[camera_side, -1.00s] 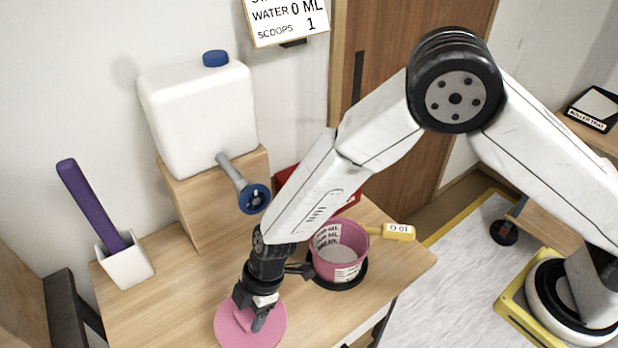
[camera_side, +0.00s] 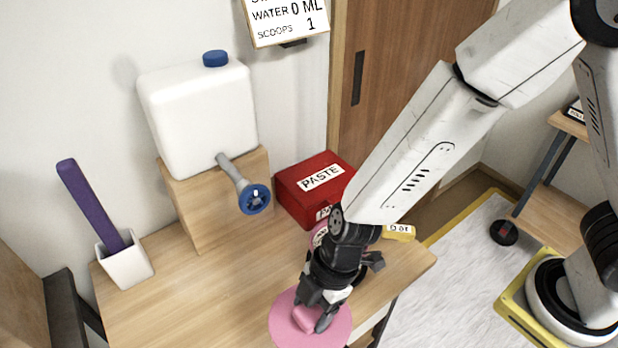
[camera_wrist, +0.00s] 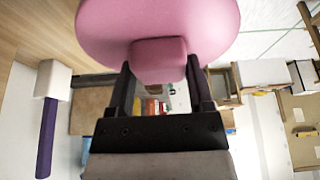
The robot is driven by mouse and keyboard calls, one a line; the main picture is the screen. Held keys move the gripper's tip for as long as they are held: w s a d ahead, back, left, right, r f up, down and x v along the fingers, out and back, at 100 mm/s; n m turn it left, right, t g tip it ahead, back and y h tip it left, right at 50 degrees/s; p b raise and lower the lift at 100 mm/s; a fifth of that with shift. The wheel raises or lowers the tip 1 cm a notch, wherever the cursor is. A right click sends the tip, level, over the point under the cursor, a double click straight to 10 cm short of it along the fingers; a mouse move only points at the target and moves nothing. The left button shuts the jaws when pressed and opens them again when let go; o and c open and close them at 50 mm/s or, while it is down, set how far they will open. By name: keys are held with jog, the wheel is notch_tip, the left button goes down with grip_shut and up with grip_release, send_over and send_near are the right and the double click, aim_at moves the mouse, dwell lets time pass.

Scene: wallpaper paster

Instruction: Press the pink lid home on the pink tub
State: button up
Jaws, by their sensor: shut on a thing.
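The pink lid (camera_side: 287,328) is a round disc with a block-shaped handle. My gripper (camera_side: 318,318) is shut on that handle, near the table's front edge in the side view. In the wrist view the lid (camera_wrist: 105,25) fills the top, with its handle (camera_wrist: 158,60) between the two fingers (camera_wrist: 160,72). The pink tub (camera_side: 320,236) is almost wholly hidden behind my arm; only a sliver of it shows. Whether anything is in the tub cannot be seen now.
A red paste box (camera_side: 300,190) stands at the back of the table (camera_side: 180,290). A white water tank (camera_side: 195,115) with a blue-ended spout (camera_side: 254,198) is at the back left. A purple tool (camera_side: 90,205) stands in a white holder (camera_side: 125,262). A yellow handle (camera_side: 398,232) lies at right.

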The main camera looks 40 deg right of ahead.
jog(key=shift+s+d+r, duration=0.2)
jog(key=shift+s+d, duration=0.1)
jog(key=shift+w, duration=0.1)
dwell(0.5)
jog(key=w+d+r+m+t, duration=0.1)
jog(key=w+d+r+m, duration=0.1)
jog(key=w+d, duration=0.4)
jog(key=w+d+r+m+t, duration=0.1)
jog(key=w+d+m, duration=0.3)
jog(key=d, duration=0.6)
jog(key=w, duration=0.2)
jog(key=shift+w+d+r, duration=0.2)
jog(key=shift+w+r, duration=0.15)
jog(key=shift+f+h, duration=0.1)
jog(key=shift+h, duration=0.2)
jog(key=shift+f, duration=2.8)
jog(key=shift+f, duration=1.15)
